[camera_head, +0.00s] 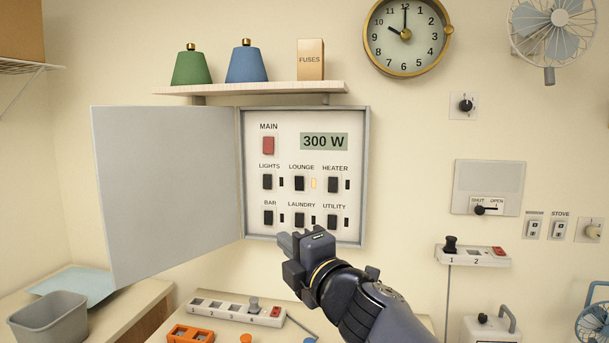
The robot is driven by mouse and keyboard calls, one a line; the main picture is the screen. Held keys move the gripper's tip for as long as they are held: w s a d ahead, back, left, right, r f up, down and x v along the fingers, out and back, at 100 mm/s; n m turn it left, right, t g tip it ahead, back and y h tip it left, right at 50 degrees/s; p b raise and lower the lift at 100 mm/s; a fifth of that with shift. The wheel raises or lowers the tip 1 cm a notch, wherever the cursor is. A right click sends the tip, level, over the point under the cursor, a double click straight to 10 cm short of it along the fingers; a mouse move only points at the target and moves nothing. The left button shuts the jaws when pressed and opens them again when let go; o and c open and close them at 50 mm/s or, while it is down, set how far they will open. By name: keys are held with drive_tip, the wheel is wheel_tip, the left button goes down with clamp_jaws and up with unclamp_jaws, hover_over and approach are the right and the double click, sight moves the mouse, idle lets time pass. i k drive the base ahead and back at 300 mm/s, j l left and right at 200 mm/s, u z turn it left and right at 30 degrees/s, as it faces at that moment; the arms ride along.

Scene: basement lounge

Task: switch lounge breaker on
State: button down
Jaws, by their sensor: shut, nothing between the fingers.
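The breaker panel (304,226) is on the wall with its grey door (167,190) swung open to the left. The red main switch (268,145) is at the top left of the panel. The display (324,141) reads 300 W. My gripper (290,243) is shut and empty, in front of the panel's lower edge, below the lounge and laundry breakers. I cannot tell whether it touches the panel.
Lights (267,182), heater (333,184), bar (269,217), laundry (299,219) and utility (332,221) breakers have dark indicators. A shelf (250,88) is above the panel. A power strip (237,309) lies on the counter below. The wall right of the panel is partly bare.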

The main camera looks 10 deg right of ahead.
sight(299, 180)
drive_tip(key=i+l, duration=0.35)
drive_tip(key=i, duration=0.15)
drive_tip(key=i+l, duration=0.35)
drive_tip(key=i, duration=0.15)
drive_tip(key=j+u, duration=0.05)
